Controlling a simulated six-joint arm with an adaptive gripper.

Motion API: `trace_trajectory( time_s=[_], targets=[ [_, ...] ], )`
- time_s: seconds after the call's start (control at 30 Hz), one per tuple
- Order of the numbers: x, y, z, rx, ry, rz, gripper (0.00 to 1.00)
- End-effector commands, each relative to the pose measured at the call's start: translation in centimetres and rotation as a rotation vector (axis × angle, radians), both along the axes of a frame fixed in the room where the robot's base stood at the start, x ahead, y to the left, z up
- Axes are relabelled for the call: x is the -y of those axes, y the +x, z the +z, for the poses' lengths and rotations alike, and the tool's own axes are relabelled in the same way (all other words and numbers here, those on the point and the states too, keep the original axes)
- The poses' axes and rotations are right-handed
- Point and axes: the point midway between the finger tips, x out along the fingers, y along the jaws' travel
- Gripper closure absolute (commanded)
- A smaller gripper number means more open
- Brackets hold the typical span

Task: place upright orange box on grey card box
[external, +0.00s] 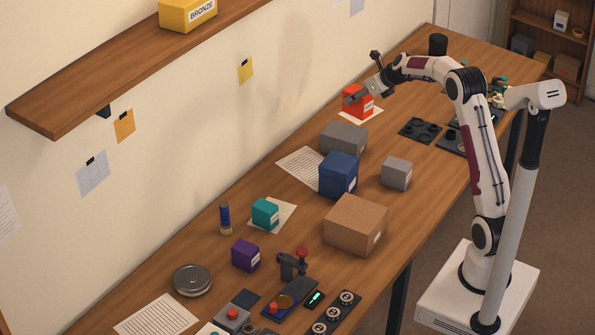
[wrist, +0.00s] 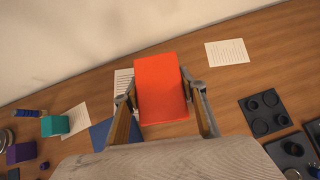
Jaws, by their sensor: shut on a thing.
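The orange box (external: 357,103) is held in my gripper (external: 353,97) towards the far part of the bench, close to the wall side. In the wrist view the orange box (wrist: 162,85) fills the space between the two fingers (wrist: 160,100), which are shut on it. It appears raised, since the sheet lies apart from it in that view. I cannot tell its exact tilt. A wide grey box (external: 343,138) stands on the bench just nearer than the held box, behind the blue box. A smaller grey box (external: 396,172) stands to its right.
The blue box (external: 338,175) stands close in front of the wide grey box. A brown carton (external: 355,224), teal box (external: 265,213) and purple box (external: 245,255) stand nearer. A dark tray (external: 420,130) lies right of the held box. A wall shelf (external: 120,75) overhangs at left.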

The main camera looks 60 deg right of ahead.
Motion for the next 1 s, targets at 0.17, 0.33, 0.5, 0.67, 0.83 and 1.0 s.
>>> trace_trajectory(
  time_s=[0.17,0.33,0.5,0.67,0.83,1.0],
  targets=[
    [-0.7,-0.2,-1.0,0.001,0.001,0.059,0.85],
    [-0.8,0.0,-1.1,0.002,0.0,0.122,0.85],
    [-0.8,0.0,-1.0,0.001,-0.002,0.15,0.85],
    [-0.8,0.0,-1.0,0.001,-0.002,0.153,0.85],
    [-0.8,0.0,-1.0,0.002,-0.001,0.152,0.85],
    [-0.9,0.0,-1.8,0.001,0.002,0.152,0.85]
  ],
)
